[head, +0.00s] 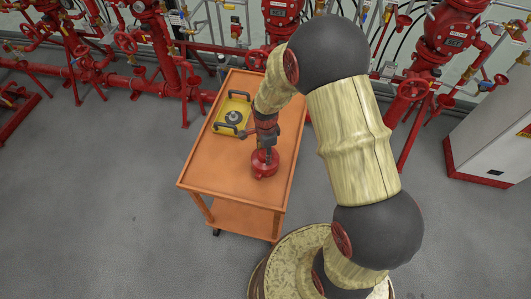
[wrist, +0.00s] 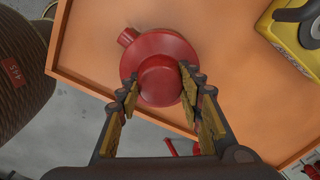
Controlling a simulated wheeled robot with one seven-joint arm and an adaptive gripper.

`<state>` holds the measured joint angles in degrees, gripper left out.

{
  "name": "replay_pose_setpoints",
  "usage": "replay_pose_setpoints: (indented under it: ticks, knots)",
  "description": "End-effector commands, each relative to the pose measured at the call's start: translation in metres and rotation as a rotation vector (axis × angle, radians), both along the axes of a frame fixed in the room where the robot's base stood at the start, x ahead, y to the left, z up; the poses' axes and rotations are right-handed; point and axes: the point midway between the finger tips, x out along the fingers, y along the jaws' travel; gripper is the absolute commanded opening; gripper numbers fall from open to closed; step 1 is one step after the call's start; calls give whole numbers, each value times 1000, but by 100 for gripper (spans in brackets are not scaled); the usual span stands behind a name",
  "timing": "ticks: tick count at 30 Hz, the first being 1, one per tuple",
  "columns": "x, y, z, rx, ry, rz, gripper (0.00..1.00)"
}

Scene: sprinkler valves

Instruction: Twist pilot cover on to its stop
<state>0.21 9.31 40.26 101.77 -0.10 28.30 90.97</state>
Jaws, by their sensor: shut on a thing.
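A red round valve body (head: 264,168) stands on the orange cart, toward its near right part. In the wrist view its wide flange (wrist: 172,45) shows with a short stub at the upper left. A smaller red round cover (wrist: 160,80) sits over the middle of the flange. My gripper (wrist: 160,88) is shut on this cover, with one finger on each side of it. In the head view my gripper (head: 266,145) points down onto the red body from above. I cannot tell how far the cover is turned. Its underside is hidden.
The orange cart (head: 205,168) has a raised rim and a lower shelf. A yellow case (head: 231,116) with dark handles and a round grey part lies on the cart behind the gripper. Red pipes and valves (head: 150,80) line the wall. Grey floor is clear at the left.

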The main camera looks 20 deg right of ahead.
Motion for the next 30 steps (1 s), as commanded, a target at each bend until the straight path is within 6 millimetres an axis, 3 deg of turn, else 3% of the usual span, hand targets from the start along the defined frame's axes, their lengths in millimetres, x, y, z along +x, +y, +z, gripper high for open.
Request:
replay_pose_setpoints:
  ticks: [11, 19, 27, 28, 30]
  knots:
    - [1, 0, 2, 0, -3, -39, 0]
    - [1, 0, 2, 0, -3, -282, 0]
    - [1, 0, 2, 1, -3, -321, 0]
    - [1, 0, 2, 1, -3, -321, 38]
    - [1, 0, 1, 1, -3, -320, 42]
